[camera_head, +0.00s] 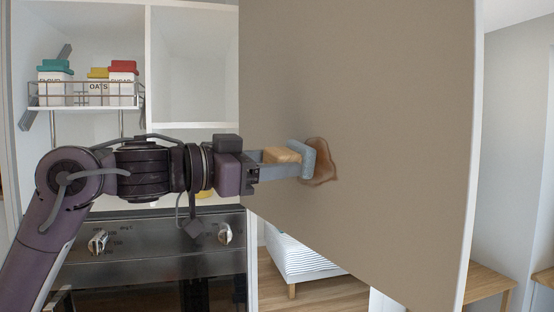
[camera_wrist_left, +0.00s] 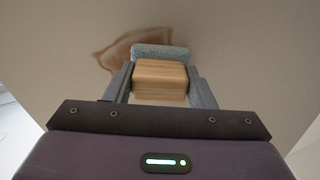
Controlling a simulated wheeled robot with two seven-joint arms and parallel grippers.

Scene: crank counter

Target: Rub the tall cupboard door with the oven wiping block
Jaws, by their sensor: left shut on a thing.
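The tall cupboard door (camera_head: 400,120) is a large beige-brown panel standing open across the middle of the head view. A brown stain (camera_head: 324,166) marks it, and the stain also shows in the left wrist view (camera_wrist_left: 112,62). My left gripper (camera_head: 300,160) is shut on the wooden grip of the oven wiping block (camera_head: 283,155). The block's grey pad (camera_wrist_left: 160,51) faces the door at the stain and appears to touch it, covering part of the stain. My right gripper is not in view.
An oven front with knobs (camera_head: 225,234) lies below my left arm. A wire rack (camera_head: 85,95) holds labelled canisters (camera_head: 122,85) on a shelf at the upper left. A striped seat (camera_head: 300,257) and a wooden bench (camera_head: 485,282) stand beyond the door.

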